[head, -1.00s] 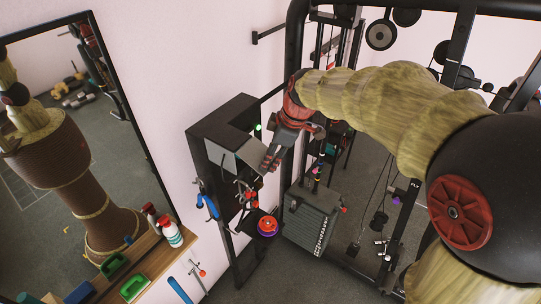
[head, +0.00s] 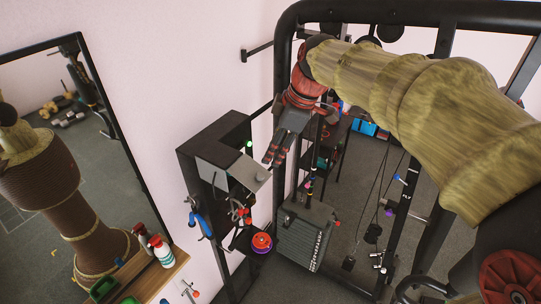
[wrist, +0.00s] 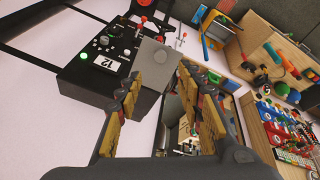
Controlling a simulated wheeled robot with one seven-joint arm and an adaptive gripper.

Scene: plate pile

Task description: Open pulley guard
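The grey metal cover (head: 233,166), which looks like the pulley guard, sits on the front of the black wall-side housing (head: 212,140). It stands out at an angle from the housing; how far it is open is hard to tell. In the wrist view the grey cover (wrist: 155,62) lies just beyond the fingertips. My gripper (head: 273,157) is to the right of the cover, apart from it, pointing down. In the wrist view my gripper (wrist: 159,82) has its two fingers well apart with nothing between them.
Below the housing hang blue-handled tools (head: 200,222) and a red-purple disc (head: 262,242). A grey weight stack (head: 303,235) and black rack frame stand right. A mirror (head: 70,150) and wooden shelf (head: 165,272) are left. The wrist view shows a control panel (wrist: 105,52).

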